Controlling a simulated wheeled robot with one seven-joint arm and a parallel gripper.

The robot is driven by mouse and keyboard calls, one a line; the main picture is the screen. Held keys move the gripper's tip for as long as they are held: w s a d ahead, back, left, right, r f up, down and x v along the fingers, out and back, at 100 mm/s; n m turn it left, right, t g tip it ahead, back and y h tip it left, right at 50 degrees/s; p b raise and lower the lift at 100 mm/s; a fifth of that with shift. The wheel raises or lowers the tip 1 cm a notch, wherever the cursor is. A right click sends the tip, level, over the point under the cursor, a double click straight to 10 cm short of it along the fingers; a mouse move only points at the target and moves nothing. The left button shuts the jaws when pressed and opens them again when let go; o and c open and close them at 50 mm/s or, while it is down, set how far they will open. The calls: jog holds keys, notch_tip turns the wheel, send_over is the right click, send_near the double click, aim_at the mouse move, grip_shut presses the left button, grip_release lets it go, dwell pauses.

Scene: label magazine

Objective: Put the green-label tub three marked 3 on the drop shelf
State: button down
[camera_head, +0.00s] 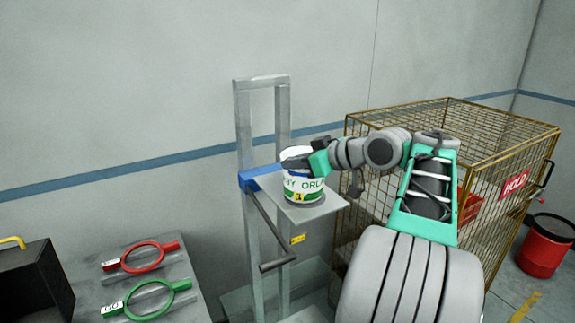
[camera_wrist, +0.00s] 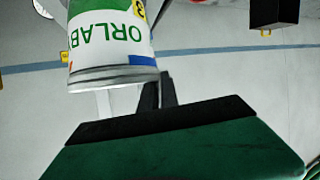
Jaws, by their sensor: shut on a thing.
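A white tub (camera_head: 303,188) with green lettering and a patch of blue and yellow on its label is upright over the grey shelf plate (camera_head: 327,208) of a metal stand. Whether its base touches the plate I cannot tell. My gripper (camera_head: 299,160) comes from the right and is shut on the tub near its top; its fingers hide part of the upper side. In the wrist view the tub (camera_wrist: 110,45) appears upside down beside my dark fingers (camera_wrist: 158,92). A yellow mark there is partly cut off, so its number is not clear.
The stand's uprights (camera_head: 243,130), blue collar (camera_head: 258,178) and handle (camera_head: 279,262) are close by. A wire cage (camera_head: 490,125) marked HOLD stands right, with a red bin (camera_head: 545,247) beyond. Red (camera_head: 141,257) and green (camera_head: 145,299) ring tools lie on a table (camera_head: 192,293) at left, beside a black box (camera_head: 35,290).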

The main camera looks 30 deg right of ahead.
jog(key=shift+s+a+f, duration=0.15)
jog(key=shift+s, duration=0.15)
jog(key=c, duration=2.1)
grip_release()
jog(key=shift+w+d+f, duration=0.1)
jog(key=shift+d+f, duration=0.05)
jog(key=shift+d, duration=0.05)
jog(key=o, duration=0.5)
jog(key=shift+a, duration=0.1)
jog(key=shift+r, duration=0.2)
